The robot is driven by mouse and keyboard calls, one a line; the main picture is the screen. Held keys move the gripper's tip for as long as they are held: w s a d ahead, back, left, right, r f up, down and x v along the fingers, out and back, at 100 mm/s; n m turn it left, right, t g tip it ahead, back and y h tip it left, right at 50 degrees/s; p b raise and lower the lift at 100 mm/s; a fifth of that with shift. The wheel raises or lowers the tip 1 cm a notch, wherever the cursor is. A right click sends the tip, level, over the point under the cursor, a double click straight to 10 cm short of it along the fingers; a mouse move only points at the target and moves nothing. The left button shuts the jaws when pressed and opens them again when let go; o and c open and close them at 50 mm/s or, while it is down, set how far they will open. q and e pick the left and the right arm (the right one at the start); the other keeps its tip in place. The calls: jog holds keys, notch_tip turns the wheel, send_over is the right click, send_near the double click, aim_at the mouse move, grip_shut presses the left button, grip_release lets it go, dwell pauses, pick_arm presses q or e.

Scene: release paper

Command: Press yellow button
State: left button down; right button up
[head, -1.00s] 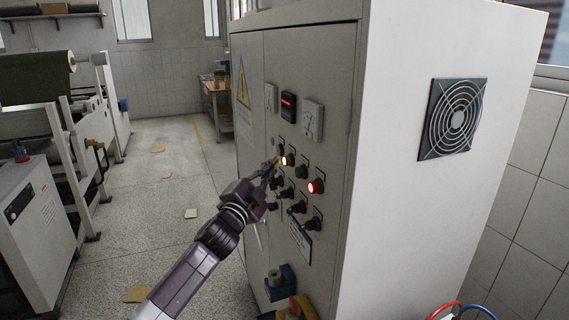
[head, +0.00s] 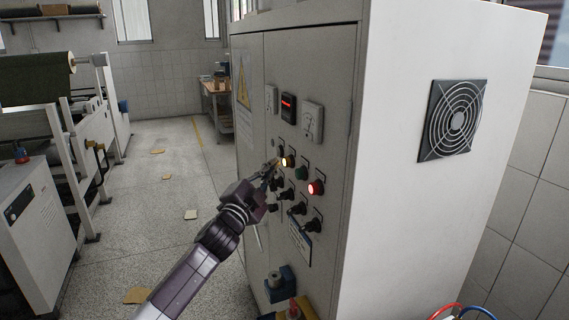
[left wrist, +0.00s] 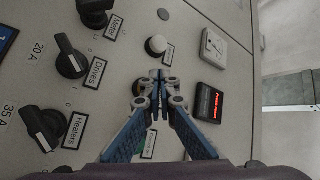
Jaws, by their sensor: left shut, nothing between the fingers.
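The lit yellow button (head: 287,161) is on the front panel of the grey cabinet, in a row with a green button (head: 301,173) and a lit red button (head: 316,187). My left gripper (head: 273,165) is shut and empty, with its tips just left of the yellow button in the head view. In the left wrist view, the shut fingertips (left wrist: 160,78) are in front of the panel, below a pale button (left wrist: 156,45). The fingers hide part of the panel behind them. I cannot tell whether the tips touch a button. My right gripper is not in view.
Black rotary knobs (left wrist: 72,57) sit close to the fingers. A red-lit display (head: 288,102) and white gauges (head: 313,122) are above the buttons. Open floor (head: 150,210) lies left, with machines beyond.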

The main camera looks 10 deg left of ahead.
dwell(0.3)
pick_arm(q)
jog(key=shift+d, duration=0.1)
jog(key=shift+w+d, duration=0.25)
jog(key=shift+w+d, duration=0.25)
jog(key=shift+d, duration=0.2)
dwell(0.8)
jog(key=shift+s+a+r, duration=0.1)
jog(key=shift+a, duration=0.1)
jog(key=shift+s+a, duration=0.45)
jog(key=shift+a, duration=0.05)
dwell(0.3)
